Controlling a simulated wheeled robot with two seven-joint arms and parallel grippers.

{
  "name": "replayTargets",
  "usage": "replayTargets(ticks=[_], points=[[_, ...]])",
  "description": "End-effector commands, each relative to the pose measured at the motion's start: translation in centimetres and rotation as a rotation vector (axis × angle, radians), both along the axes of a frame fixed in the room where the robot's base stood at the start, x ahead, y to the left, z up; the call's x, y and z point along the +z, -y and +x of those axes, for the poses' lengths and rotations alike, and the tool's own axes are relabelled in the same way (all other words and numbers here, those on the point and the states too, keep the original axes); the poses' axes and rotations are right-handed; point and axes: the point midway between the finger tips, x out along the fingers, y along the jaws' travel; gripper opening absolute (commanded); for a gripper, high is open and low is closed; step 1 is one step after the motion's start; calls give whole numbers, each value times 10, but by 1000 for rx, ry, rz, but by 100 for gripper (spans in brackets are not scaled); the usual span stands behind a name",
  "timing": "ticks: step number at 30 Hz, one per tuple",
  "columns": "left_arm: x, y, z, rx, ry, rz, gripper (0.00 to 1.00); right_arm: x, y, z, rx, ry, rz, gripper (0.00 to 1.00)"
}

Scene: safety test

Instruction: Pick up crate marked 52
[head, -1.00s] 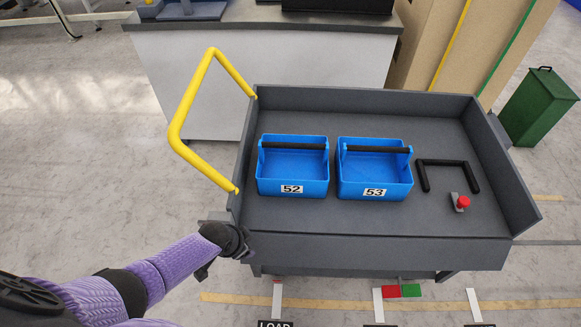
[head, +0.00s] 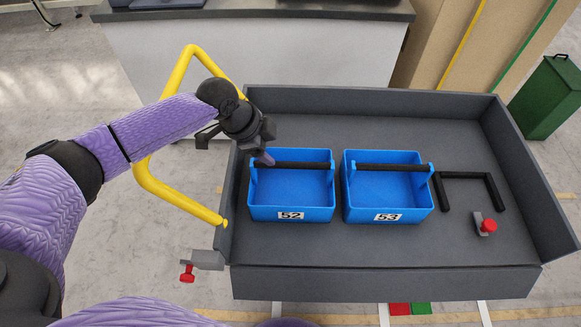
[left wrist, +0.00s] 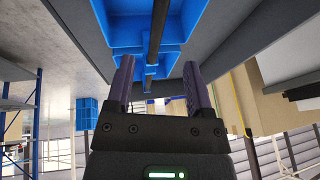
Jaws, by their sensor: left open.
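The blue crate marked 52 (head: 292,207) stands upright on the left part of the grey cart bed (head: 330,252), with a black bar handle (head: 303,166) across its top. The crate marked 53 (head: 388,205) stands close to its right. My left gripper (head: 262,158) is open above the left rear of crate 52, near the left end of its handle. In the left wrist view, the two fingers (left wrist: 158,88) are apart, with blue crates and a black bar beyond them. I see nothing between the fingertips. My right gripper is not in view.
The yellow cart handle (head: 170,190) rises at the left, under my left arm. A black bracket (head: 468,174) and a red knob (head: 488,226) sit on the bed right of crate 53. Raised grey walls edge the bed. A green bin (head: 548,97) stands behind right.

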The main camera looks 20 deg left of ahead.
Motion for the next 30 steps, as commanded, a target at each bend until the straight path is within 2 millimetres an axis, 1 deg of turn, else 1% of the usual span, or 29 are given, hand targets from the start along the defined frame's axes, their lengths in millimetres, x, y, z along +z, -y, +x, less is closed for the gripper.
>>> replayTargets(ticks=[2, 3, 6, 8, 9, 12, 15, 18, 23, 24, 26, 27, 29, 30], points=[[-10, 4, 1, -16, -5, 2, 67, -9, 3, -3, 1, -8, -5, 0], [-19, 7, 4, -17, -6, 2, 67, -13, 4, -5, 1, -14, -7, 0], [-36, 13, 9, -16, -6, 2, 67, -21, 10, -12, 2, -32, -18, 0], [-42, 15, 11, -15, -6, 1, 67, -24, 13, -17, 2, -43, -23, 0], [-49, 17, 13, -16, -6, 2, 67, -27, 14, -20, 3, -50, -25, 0], [-71, 25, 18, -15, -6, 2, 67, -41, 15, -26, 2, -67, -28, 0], [-85, 30, 23, -12, -5, 2, 67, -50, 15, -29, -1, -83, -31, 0], [-90, 33, 25, -13, -4, 2, 67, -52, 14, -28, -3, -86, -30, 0], [-87, 33, 26, -12, -2, 3, 67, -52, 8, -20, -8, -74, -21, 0], [-87, 33, 26, -12, -2, 3, 65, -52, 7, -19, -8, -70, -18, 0], [-87, 33, 26, -12, -2, 2, 52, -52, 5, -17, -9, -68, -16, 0], [-87, 33, 26, -11, -2, 2, 44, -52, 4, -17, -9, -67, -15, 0], [-87, 33, 26, -11, -2, 2, 31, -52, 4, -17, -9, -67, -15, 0], [-87, 33, 25, -11, -2, 2, 23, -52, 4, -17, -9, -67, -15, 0]])
